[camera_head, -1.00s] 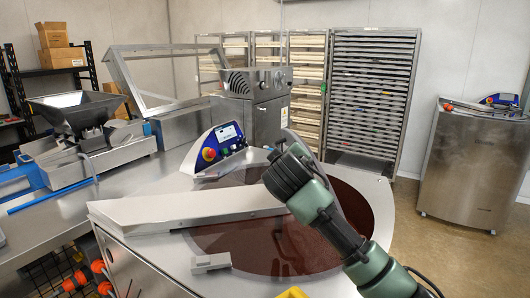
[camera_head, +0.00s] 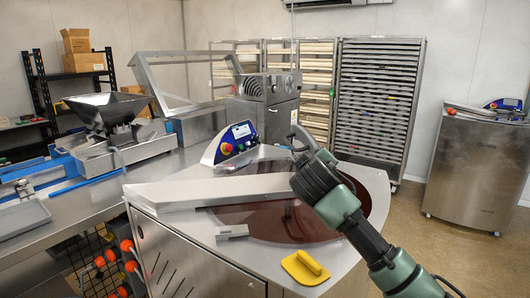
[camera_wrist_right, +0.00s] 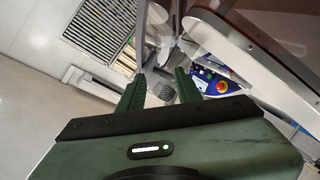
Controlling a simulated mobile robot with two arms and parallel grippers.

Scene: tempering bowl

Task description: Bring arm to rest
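My right arm reaches in from the lower right in the head view, over the tempering bowl (camera_head: 262,222) of dark brown chocolate. Its gripper (camera_head: 296,140) points up and away, above the far part of the bowl. In the right wrist view the two green fingers of the right gripper (camera_wrist_right: 160,88) stand apart with nothing between them. The machine's control panel (camera_head: 235,140) with a red button is beyond the bowl and also shows in the right wrist view (camera_wrist_right: 212,84). My left gripper is not in view.
A flat metal cover (camera_head: 215,190) lies across the bowl. A yellow scraper (camera_head: 304,267) lies on the machine's front rim. A hopper machine (camera_head: 105,110) stands on the left bench. Tray racks (camera_head: 375,105) stand behind, and a steel cabinet (camera_head: 475,170) at right. Floor between is clear.

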